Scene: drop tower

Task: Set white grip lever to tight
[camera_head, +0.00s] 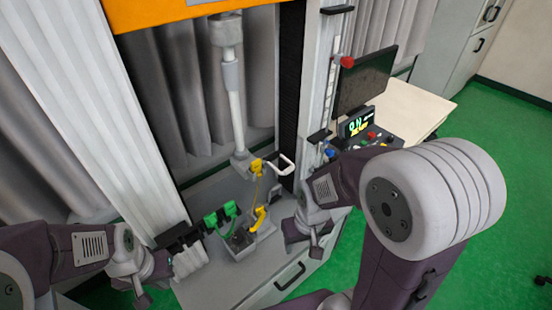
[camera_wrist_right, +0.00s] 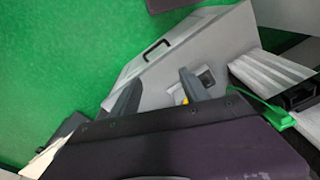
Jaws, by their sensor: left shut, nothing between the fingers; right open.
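A white, bent handle (camera_head: 284,166), which looks like the white grip lever, sticks out to the right of the upper yellow grip (camera_head: 256,166) on the machine's hanging column. Whether it is set tight cannot be told. My right gripper (camera_head: 303,240) is below and to the right of it, apart from it. In the right wrist view my right gripper (camera_wrist_right: 157,92) is open and empty above the grey base. My left gripper (camera_head: 140,292) is shut and empty at the lower left, far from the white handle.
A lower yellow part (camera_head: 259,218) and green levers (camera_head: 221,213) stand on the grey base (camera_head: 228,285). A green part (camera_wrist_right: 270,112) shows at right in the right wrist view. A monitor (camera_head: 364,80) and control panel (camera_head: 368,138) stand right of the column. Green floor lies beyond the base.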

